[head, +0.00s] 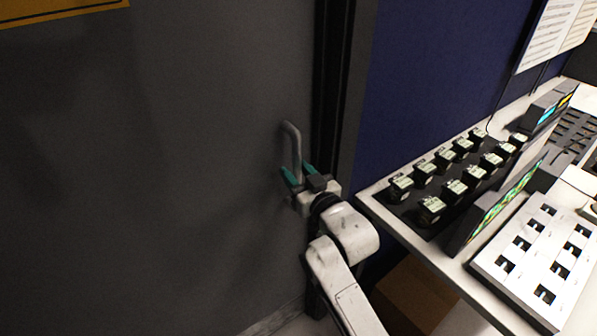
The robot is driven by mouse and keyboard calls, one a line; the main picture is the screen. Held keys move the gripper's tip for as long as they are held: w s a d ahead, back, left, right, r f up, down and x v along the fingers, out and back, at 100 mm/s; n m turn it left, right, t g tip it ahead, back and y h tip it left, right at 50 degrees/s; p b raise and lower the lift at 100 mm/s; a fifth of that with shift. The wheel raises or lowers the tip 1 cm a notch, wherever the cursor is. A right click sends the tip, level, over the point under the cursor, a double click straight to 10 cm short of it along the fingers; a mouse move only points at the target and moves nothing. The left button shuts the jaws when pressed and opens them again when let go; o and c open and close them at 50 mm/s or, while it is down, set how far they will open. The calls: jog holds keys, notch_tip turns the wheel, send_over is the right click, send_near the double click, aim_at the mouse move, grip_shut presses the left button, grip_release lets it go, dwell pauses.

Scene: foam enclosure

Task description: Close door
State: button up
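A large dark grey door (150,170) fills the left of the head view. Its grey bar handle (292,143) stands upright near the door's right edge. My gripper (299,172), with teal fingertips, is at the lower part of the handle. One finger lies on each side of the bar in the picture. The fingers look apart, and I cannot tell whether they touch the bar. The dark door frame (345,100) runs just right of the handle. The door looks at or close to the frame; whether a gap is left cannot be told.
A white table (375,200) stands right of the frame, close to my arm. It holds a black tray (408,213) of several small dark jars and a white slotted rack (520,285). A brown box (415,295) sits beneath. A blue wall panel (440,70) rises behind.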

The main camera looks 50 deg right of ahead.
jog(key=shift+o, duration=0.2)
jog(key=shift+d, duration=0.2)
jog(key=shift+s+a, duration=0.15)
jog(key=shift+s, duration=0.4)
jog(key=b+v, duration=0.2)
jog(key=v, duration=0.7)
jog(key=shift+s+a, duration=0.2)
jog(key=shift+s, duration=0.1)
